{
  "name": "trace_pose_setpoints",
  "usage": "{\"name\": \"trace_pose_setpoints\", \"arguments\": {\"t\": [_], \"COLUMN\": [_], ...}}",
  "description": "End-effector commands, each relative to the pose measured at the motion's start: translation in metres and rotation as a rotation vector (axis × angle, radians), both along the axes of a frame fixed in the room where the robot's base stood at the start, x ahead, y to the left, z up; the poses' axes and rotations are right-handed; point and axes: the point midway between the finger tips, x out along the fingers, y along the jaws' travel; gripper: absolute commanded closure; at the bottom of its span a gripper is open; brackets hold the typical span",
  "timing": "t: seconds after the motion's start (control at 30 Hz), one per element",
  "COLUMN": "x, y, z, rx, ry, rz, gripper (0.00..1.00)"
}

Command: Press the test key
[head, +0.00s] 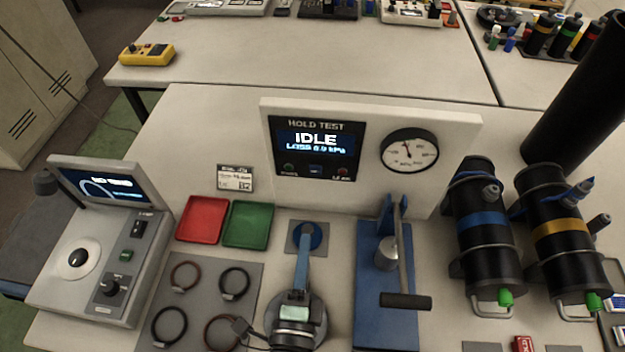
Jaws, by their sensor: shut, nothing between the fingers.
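The hold test panel (375,112) is a pale upright board behind the middle of the bench. Its screen (318,143) reads "IDLE" with a loss figure in kPa below. A small blue key (316,170) sits under the screen, between two small round lamps. I take it as the test key; its label is too small to read. Nothing touches or covers it. A round dial gauge (409,151) is to the right of the screen. I cannot make out my gripper in this view.
A blue lever press (375,275) with a black handle stands in front of the panel. A clamp fixture (304,265) is left of it. Red (203,219) and green (247,223) trays and several rings lie left. Black cylinders (482,235) stand right. A console (95,255) is far left.

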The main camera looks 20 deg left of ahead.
Motion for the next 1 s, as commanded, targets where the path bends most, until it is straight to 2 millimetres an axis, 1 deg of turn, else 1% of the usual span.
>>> {"name": "trace_pose_setpoints", "arguments": {"t": [0.17, 0.27, 0.7, 0.83, 1.0], "x": [0.012, 0.026, 0.1, 0.117, 0.13], "y": [0.003, 0.006, 0.027, 0.032, 0.037], "z": [0.001, 0.003, 0.003, 0.003, 0.002], "rx": [-0.001, -0.001, -0.002, -0.003, -0.002], "ry": [-0.001, -0.002, -0.003, -0.002, -0.001], "rz": [-0.001, -0.002, -0.002, -0.002, -0.001], "gripper": [1.0, 1.0, 1.0, 1.0, 1.0]}}
